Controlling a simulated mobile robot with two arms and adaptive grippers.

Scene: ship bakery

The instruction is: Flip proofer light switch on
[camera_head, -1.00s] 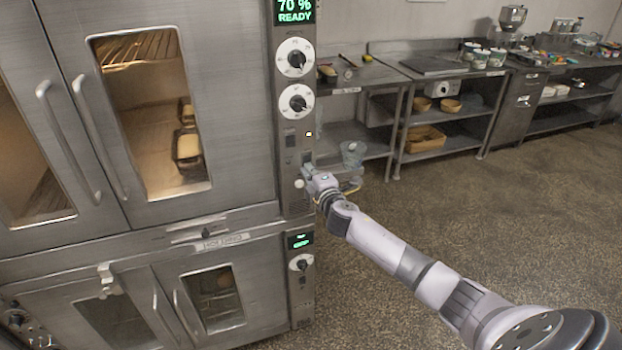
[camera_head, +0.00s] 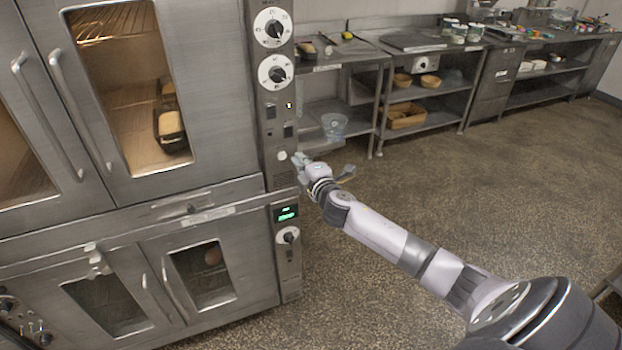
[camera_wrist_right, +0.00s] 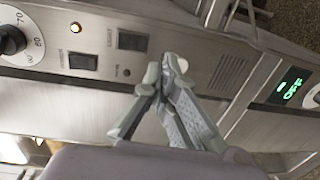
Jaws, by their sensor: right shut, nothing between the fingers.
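The proofer (camera_head: 215,80) has a tall control panel on its right edge. The panel bears two dark rocker switches. One, whose label seems to read LIGHT, shows in the head view (camera_head: 288,131) and in the right wrist view (camera_wrist_right: 132,40); its position is too small to tell. The other switch (camera_wrist_right: 83,62) sits beside a lit orange lamp (camera_wrist_right: 75,28). My right gripper (camera_head: 297,160) is shut and empty in front of the panel. In the wrist view its fingertips (camera_wrist_right: 170,68) are beside a round white knob (camera_wrist_right: 152,73), near the LIGHT switch; contact is unclear.
Two dials (camera_head: 275,71) sit above the switches. A lower unit (camera_head: 210,275) has a green display (camera_head: 286,213). A steel bench (camera_head: 345,52) with a clear container (camera_head: 334,126) on its shelf stands behind the panel. The floor at right is open.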

